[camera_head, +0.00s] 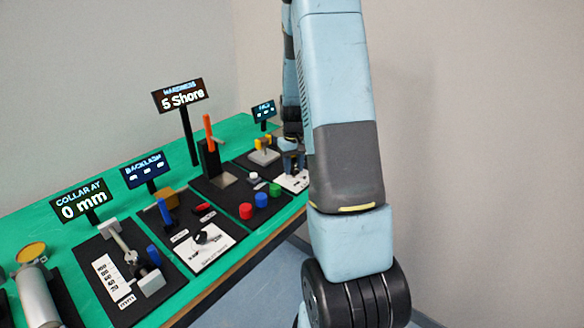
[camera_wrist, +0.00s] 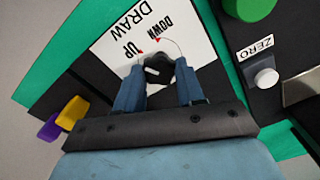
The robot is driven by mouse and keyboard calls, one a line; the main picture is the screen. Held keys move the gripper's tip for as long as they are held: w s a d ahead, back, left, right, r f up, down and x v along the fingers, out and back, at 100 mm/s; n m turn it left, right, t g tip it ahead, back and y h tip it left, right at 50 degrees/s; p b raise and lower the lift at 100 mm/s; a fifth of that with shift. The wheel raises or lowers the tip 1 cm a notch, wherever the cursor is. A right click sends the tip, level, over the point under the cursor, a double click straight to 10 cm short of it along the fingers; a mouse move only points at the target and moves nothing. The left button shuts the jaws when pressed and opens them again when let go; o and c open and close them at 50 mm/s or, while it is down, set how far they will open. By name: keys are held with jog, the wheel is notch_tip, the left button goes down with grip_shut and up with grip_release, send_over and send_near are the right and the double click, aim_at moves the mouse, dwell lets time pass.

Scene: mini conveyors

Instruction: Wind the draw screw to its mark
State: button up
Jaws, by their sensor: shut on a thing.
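The draw screw's black knob (camera_wrist: 158,72) sits on a white plate (camera_wrist: 112,42) lettered DRAW, UP and DOWN, with small red marks beside the two direction words. My gripper (camera_wrist: 158,78) is shut on the knob, one blue finger on each side of it in the wrist view. The fingers and the gripper body hide part of the knob and the near part of the plate. In the head view my gripper (camera_head: 291,164) is at the far right end of the bench, over the white plate (camera_head: 293,183). The knob itself is hard to make out there.
Behind my gripper stand a yellow-topped fixture (camera_head: 264,151) and a small display (camera_head: 264,111), too small to read. Left are the hardness station (camera_head: 209,148) showing 5 Shore, coloured buttons (camera_head: 261,200), and a collar display (camera_head: 81,201) showing 0 mm. A ZERO button (camera_wrist: 266,79) is nearby.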

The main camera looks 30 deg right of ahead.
aim_at(294, 169)
jog(key=shift+s, duration=0.1)
jog(key=o, duration=1)
jog(key=shift+o, duration=0.2)
jog(key=shift+r, duration=0.15)
notch_tip(294, 169, up, 13)
jog(key=shift+r, duration=0.2)
